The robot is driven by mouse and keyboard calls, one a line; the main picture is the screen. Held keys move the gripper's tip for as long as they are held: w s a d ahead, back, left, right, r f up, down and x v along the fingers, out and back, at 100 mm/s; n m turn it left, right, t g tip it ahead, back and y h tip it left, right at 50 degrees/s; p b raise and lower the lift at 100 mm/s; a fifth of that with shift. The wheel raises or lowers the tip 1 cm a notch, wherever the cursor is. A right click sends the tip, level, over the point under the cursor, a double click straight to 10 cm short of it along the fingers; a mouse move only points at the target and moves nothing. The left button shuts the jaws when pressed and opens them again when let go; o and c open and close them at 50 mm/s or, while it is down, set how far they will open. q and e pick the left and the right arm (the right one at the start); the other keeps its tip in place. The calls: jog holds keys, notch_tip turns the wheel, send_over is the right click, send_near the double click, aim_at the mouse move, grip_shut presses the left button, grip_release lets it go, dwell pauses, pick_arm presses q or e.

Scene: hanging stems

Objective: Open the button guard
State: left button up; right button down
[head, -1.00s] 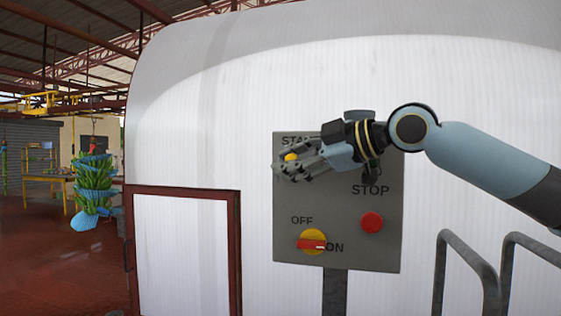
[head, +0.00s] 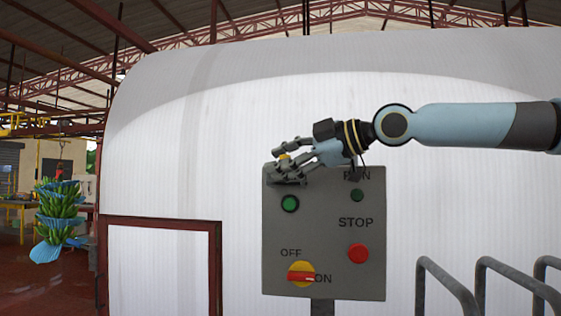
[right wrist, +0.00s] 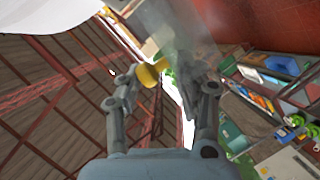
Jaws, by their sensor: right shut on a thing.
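The grey control panel (head: 325,225) stands in front of me with its green button (head: 289,204) in plain sight at upper left. My right gripper (head: 282,166) is at the panel's top left edge, shut on the yellow tab of the button guard (head: 284,157). In the right wrist view, the yellow tab (right wrist: 148,75) sits between my fingers (right wrist: 165,82), and a see-through guard plate (right wrist: 188,38) extends beyond it. My fingers cover the label above the green button. My left gripper is not in view.
The panel also has a red STOP button (head: 358,253), a small dark green lamp (head: 357,195) and a yellow and red OFF/ON switch (head: 301,273). Grey rails (head: 450,285) stand at right. A white wall (head: 420,200) is behind; bananas (head: 60,205) hang far left.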

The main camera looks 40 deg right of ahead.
jog(key=shift+w+d+r+m+p, duration=0.1)
jog(key=shift+w+d+m+p, duration=0.05)
jog(key=shift+d+m+p, duration=0.3)
jog(key=shift+m+g, duration=0.25)
jog(key=shift+g, duration=0.05)
jog(key=c, duration=1.3)
grip_release()
jog(key=shift+o, duration=0.8)
jog(key=shift+w+d, duration=0.1)
jog(key=shift+w, duration=0.1)
notch_tip(320, 180, up, 10)
jog(key=shift+r, duration=0.1)
